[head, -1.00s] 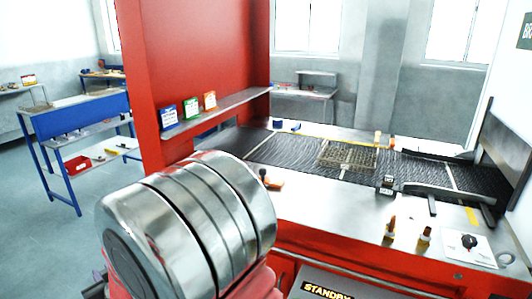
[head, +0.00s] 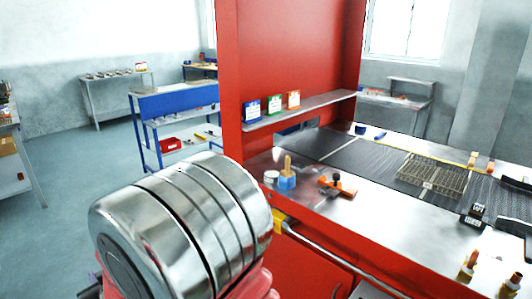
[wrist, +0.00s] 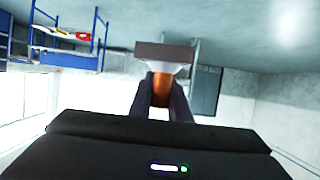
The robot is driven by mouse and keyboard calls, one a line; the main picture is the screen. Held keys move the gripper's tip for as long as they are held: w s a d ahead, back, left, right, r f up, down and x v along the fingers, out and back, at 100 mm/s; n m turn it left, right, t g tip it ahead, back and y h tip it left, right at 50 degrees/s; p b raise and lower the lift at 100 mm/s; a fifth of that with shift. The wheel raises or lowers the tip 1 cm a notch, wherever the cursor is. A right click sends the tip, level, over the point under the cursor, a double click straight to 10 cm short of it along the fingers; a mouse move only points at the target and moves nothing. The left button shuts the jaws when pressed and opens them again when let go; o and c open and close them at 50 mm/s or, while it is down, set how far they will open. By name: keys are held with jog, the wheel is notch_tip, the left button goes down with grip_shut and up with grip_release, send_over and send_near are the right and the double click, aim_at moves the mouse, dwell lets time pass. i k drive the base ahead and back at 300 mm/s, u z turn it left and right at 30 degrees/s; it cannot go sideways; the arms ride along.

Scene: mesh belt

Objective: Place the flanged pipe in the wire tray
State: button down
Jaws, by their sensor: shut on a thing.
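The wire tray (head: 432,178) sits on the dark mesh belt at the right of the head view. It is a shallow wire-mesh basket with a pale tag on its near side. In the wrist view my gripper (wrist: 162,103) is shut, its dark fingers on either side of an orange-brown piece with a pale flared part and a grey-brown flat end beyond. I take this held piece to be the flanged pipe (wrist: 161,88); its lower part is hidden between the fingers. My gripper does not show in the head view, and it is away from the tray.
A red panel with a shelf (head: 300,110) of small boxes stands left of the mesh belt (head: 372,160). On the steel counter are a blue-based wooden-handled tool (head: 287,175), an orange clamp-like item (head: 338,187) and a dark block (head: 476,212). Open floor (head: 60,190) lies left.

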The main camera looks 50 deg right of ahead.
aim_at(430, 184)
jog(key=u, duration=0.55)
jog(key=k, duration=1.65)
jog(key=z, duration=0.45)
jog(key=i, duration=0.5)
jog(key=z, duration=0.25)
